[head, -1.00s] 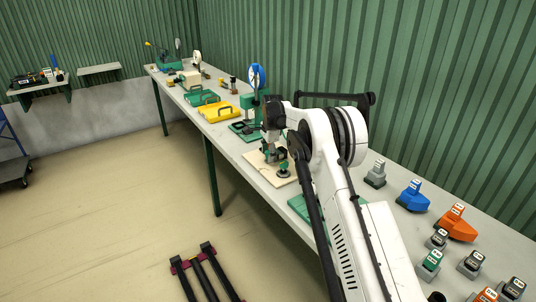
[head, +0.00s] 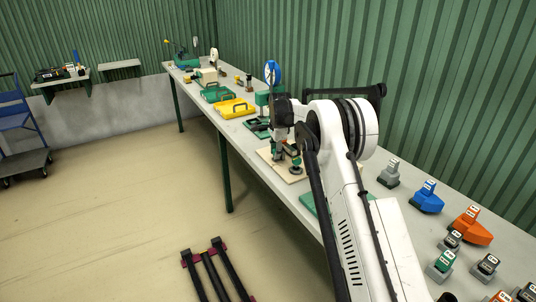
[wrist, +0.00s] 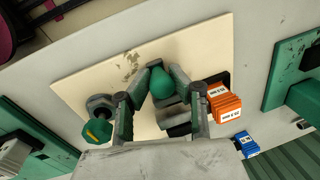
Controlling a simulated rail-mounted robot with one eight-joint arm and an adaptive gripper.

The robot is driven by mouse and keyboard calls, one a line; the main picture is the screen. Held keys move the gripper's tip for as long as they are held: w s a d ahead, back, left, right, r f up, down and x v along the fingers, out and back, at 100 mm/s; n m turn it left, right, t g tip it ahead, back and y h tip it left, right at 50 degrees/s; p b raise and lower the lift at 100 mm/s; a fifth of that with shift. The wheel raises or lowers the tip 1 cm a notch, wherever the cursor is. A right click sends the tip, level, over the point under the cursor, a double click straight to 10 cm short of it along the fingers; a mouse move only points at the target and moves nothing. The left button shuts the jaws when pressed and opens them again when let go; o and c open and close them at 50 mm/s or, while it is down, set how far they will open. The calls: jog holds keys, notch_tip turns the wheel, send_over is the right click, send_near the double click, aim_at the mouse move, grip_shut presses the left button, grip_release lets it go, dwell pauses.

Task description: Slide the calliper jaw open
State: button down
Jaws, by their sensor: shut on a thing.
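A beige board (wrist: 105,60) lies on the bench in the wrist view; it also shows in the head view (head: 268,158). My gripper (wrist: 160,90) is over the board, its two fingers closed around a rounded green knob (wrist: 161,82). The part beneath the knob is mostly hidden, so I cannot make out a calliper or how far its jaw stands open. In the head view my gripper (head: 279,150) is low over the board, largely hidden by my wrist. A second green knob (wrist: 98,130) on a grey fitting stands left of the fingers.
An orange labelled block (wrist: 222,101) and a blue labelled block (wrist: 246,143) show right of the fingers in the wrist view. Yellow (head: 234,108) and green (head: 217,92) cases lie farther along the bench. Blue (head: 427,197) and orange (head: 468,226) labelled pieces stand nearer.

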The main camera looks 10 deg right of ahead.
jog(key=shift+a+r, duration=0.1)
jog(key=shift+a, duration=0.15)
jog(key=c, duration=1.5)
grip_release()
jog(key=shift+w+a, duration=0.1)
jog(key=shift+a, duration=0.1)
jog(key=shift+d, duration=0.2)
jog(key=shift+r, duration=0.2)
jog(key=r, duration=0.3)
jog(key=s+r, duration=0.1)
jog(key=r, duration=0.3)
jog(key=s+r, duration=0.1)
jog(key=r, duration=0.3)
jog(key=shift+d+r, duration=0.15)
jog(key=shift+r, duration=0.05)
